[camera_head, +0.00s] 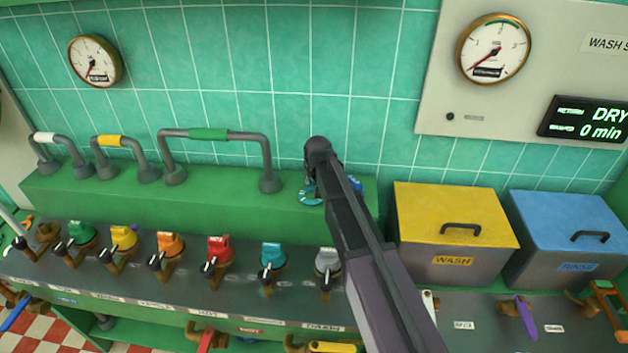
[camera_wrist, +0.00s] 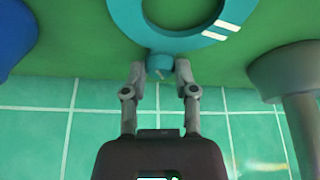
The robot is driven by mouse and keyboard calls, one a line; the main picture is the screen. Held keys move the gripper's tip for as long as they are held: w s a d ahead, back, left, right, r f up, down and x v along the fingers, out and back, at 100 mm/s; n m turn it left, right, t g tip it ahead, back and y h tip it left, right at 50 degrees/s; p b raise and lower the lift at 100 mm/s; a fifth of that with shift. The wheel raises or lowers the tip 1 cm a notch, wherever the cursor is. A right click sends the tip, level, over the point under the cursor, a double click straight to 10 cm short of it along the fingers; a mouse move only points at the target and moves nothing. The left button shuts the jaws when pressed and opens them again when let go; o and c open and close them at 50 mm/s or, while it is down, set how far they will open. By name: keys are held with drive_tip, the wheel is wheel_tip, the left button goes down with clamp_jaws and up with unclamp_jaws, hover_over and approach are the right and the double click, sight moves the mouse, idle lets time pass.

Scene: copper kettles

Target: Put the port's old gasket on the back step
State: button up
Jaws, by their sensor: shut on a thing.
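The old gasket is a teal ring with white marks and a small tab. In the wrist view the ring (camera_wrist: 130,20) lies flat over the green back step (camera_wrist: 80,48). My gripper (camera_wrist: 160,67) is shut on its tab, one finger on each side. In the head view the gasket (camera_head: 307,198) shows at the right part of the back step (camera_head: 225,200), partly hidden by my gripper (camera_head: 312,184). It is on or very close to the step's top; I cannot tell whether it touches.
A blue object (camera_head: 355,184) is on the step just right of the gasket. A green-gripped handle (camera_head: 208,134) stands to the left. The yellow-lidded wash bin (camera_head: 450,215) and blue-lidded rinse bin (camera_head: 565,225) stand right. Several coloured valves line the front counter.

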drive_tip(key=shift+f, duration=0.15)
drive_tip(key=o, duration=1)
